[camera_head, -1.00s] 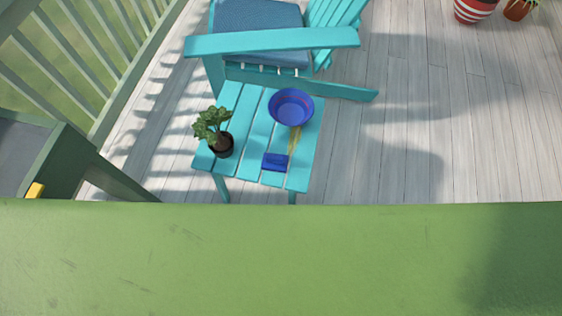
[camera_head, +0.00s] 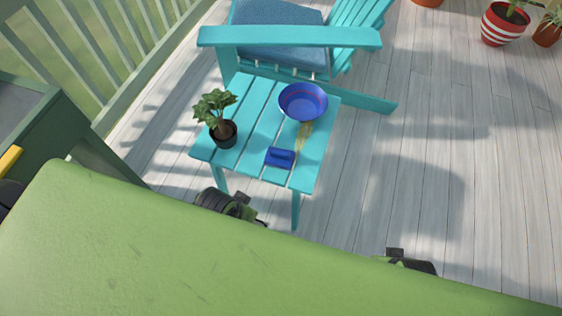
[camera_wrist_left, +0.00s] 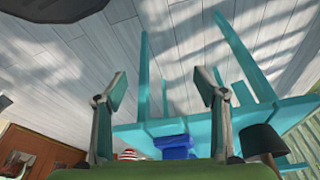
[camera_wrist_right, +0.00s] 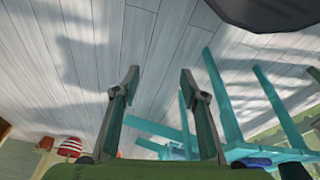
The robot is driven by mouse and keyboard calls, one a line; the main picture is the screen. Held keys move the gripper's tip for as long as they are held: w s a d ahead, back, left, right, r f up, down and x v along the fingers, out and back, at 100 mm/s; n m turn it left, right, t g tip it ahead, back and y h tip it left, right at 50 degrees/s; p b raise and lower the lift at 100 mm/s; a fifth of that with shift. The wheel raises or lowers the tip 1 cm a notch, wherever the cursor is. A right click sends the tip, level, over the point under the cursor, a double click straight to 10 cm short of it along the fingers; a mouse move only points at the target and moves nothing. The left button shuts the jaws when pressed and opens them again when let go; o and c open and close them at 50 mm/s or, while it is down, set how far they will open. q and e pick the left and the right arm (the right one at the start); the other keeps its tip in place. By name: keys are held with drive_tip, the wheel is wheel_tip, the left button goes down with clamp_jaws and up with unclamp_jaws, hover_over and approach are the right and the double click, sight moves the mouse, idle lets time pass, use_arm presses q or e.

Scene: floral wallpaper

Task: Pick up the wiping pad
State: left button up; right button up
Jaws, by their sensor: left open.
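The wiping pad (camera_head: 280,157) is a small dark blue block on the near right part of a turquoise slatted side table (camera_head: 251,135). A yellow smear (camera_head: 304,134) lies just beside it. In the left wrist view my left gripper (camera_wrist_left: 161,84) is open and empty, its fingers wide apart. A blue thing (camera_wrist_left: 174,147) shows beyond it, likely the pad. In the right wrist view my right gripper (camera_wrist_right: 160,80) is open and empty. In the head view only parts of my arms show, near the table's front and further right; neither gripper touches the pad.
A blue bowl (camera_head: 302,101) stands behind the pad, and a potted plant (camera_head: 222,133) stands on the table's left. A turquoise chair (camera_head: 290,38) is close behind the table. A railing (camera_head: 128,60) runs at left. The deck floor (camera_head: 450,170) at right is clear.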

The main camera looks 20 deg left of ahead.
use_arm(q)
drive_tip(key=w+d+r+m+h+b, duration=0.3)
drive_tip(key=w+d+r+m, duration=0.6)
drive_tip(key=d+r, duration=0.25)
wheel_tip(320, 180, up, 6)
drive_tip(key=m+g+y, duration=0.3)
drive_tip(key=m+y, duration=0.1)
drive_tip(key=m, duration=0.2)
hover_over(280, 151)
use_arm(e)
drive_tip(key=s+f+g, duration=0.1)
drive_tip(key=s+f, duration=0.2)
drive_tip(key=f, duration=0.8)
drive_tip(key=s+f, duration=0.3)
drive_tip(key=f, duration=0.8)
use_arm(q)
wheel_tip(280, 151, down, 8)
drive_tip(key=shift+s+a+r+b, duration=0.1)
drive_tip(key=shift+a+r+b, duration=0.1)
drive_tip(key=shift+b, duration=0.55)
drive_tip(key=shift+d+f+b, duration=0.15)
drive_tip(key=shift+f+b, duration=0.6)
drive_tip(key=shift+f, duration=2.3)
use_arm(e)
drive_tip(key=w+r, duration=0.5)
drive_tip(key=r, duration=0.4)
drive_tip(key=shift+r+t, duration=0.3)
drive_tip(key=shift+r, duration=0.1)
drive_tip(key=shift+w, duration=0.1)
